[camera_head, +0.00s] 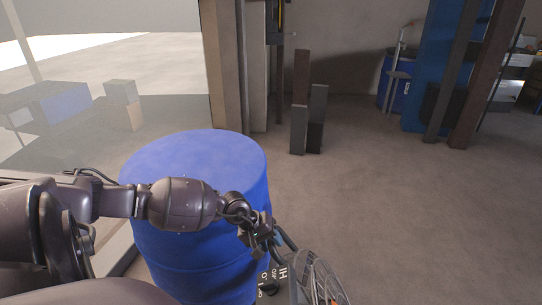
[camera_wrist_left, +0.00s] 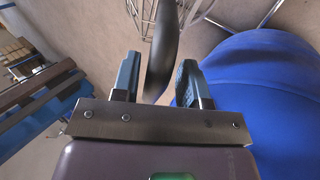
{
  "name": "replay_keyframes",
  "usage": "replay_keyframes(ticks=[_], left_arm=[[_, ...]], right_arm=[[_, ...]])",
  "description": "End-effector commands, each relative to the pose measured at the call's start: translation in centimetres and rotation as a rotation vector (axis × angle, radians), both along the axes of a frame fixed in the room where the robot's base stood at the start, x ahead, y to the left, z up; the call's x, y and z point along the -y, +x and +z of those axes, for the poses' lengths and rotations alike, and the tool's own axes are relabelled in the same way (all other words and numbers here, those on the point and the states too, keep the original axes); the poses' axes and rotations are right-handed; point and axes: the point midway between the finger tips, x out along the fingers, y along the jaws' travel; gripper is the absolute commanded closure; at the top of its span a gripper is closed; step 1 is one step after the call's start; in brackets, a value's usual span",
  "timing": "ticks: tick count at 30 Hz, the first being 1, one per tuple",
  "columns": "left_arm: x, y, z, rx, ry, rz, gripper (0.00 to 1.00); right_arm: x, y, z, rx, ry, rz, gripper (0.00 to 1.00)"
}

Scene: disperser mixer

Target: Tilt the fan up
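The fan (camera_head: 318,278) has a round wire cage and is cut off by the bottom edge of the head view. A dark panel (camera_head: 271,279) with HI, OFF and LO markings sits beside it. My left gripper (camera_head: 266,238) is above and just left of the fan. In the left wrist view the two fingers of my left gripper (camera_wrist_left: 158,80) stand apart, with a dark curved bar (camera_wrist_left: 164,45) of the fan between them. A gap shows on the left of the bar; contact on the right is unclear. Part of the cage (camera_wrist_left: 205,12) shows behind. My right gripper is out of view.
A large blue drum (camera_head: 197,155) stands under and behind my left arm; it fills the right of the wrist view (camera_wrist_left: 262,85). A glass wall is at the left. Dark upright blocks (camera_head: 308,115) stand farther back. The floor (camera_head: 420,200) right of the drum is clear.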

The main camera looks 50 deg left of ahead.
Motion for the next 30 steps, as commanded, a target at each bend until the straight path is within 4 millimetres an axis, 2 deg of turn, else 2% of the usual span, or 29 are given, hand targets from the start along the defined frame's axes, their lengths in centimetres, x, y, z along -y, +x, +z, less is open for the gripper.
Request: replay_keyframes(ticks=[9,13,24,30], left_arm=[[0.0,0.1,0.2,0.004,-0.001,0.001,0.52],[-0.3,-0.1,0.9,0.006,0.0,0.001,0.52],[-2.6,-2.7,6.3,0.008,0.001,0.002,0.52],[-3.5,-3.9,8.5,0.007,0.0,0.001,0.52]], right_arm=[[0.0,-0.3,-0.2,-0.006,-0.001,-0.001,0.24],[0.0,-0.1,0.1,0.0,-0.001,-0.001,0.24],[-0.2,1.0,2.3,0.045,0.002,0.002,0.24],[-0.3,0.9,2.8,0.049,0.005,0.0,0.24]])
